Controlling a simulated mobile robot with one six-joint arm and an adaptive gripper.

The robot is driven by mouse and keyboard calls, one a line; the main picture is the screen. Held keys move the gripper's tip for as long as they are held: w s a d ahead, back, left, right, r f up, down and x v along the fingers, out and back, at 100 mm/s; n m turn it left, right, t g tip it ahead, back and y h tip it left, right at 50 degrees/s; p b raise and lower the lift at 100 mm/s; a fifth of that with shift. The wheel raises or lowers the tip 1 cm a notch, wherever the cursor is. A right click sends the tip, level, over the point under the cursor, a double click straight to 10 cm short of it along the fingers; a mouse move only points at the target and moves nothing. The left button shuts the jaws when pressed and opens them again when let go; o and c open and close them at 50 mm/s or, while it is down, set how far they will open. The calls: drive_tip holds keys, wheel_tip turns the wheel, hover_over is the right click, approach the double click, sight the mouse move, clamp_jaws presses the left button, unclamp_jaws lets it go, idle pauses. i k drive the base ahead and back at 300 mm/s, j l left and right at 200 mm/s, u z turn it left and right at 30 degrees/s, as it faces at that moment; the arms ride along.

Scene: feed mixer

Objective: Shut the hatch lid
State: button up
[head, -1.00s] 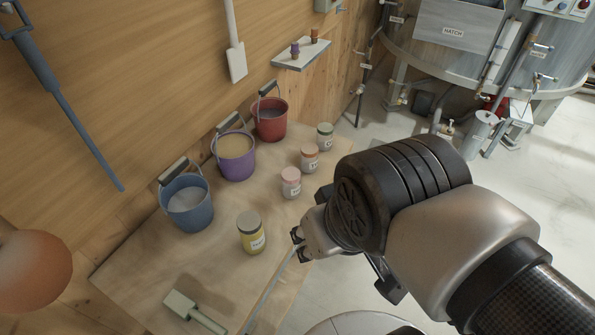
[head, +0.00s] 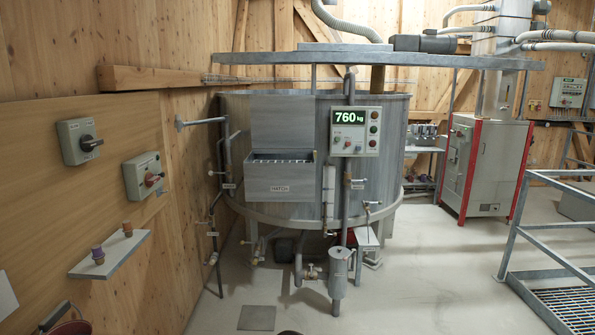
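The hatch is a grey metal box labelled HATCH (head: 280,189) on the front of the big round mixer tank (head: 390,125). Its lid (head: 283,122) looks like a flat grey panel standing upright behind the box's opening. A row of light bars (head: 282,157) shows in the opening, so the hatch is open. My gripper is not in this view.
A display reading 760 kg (head: 348,117) sits above a control panel right of the hatch. Pipes and valves (head: 312,271) stand below the tank. A metal railing (head: 510,255) is at the right. The floor in front (head: 410,285) looks mostly clear.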

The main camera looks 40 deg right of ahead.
sight(285, 121)
drive_tip(key=i+l, duration=0.1)
drive_tip(key=l, duration=0.4)
drive_tip(key=l+z, duration=0.15)
drive_tip(key=l, duration=0.3)
drive_tip(key=i+l, duration=0.2)
drive_tip(key=l, duration=0.25)
drive_tip(key=i+l+z, duration=0.1)
drive_tip(key=l, duration=0.4)
drive_tip(key=i+l, duration=0.1)
drive_tip(key=l, duration=0.35)
drive_tip(key=i+l+z, duration=0.15)
drive_tip(key=l, duration=0.3)
drive_tip(key=i+l, duration=0.15)
drive_tip(key=l, duration=0.3)
drive_tip(key=i+l+z, duration=0.1)
drive_tip(key=l, duration=0.35)
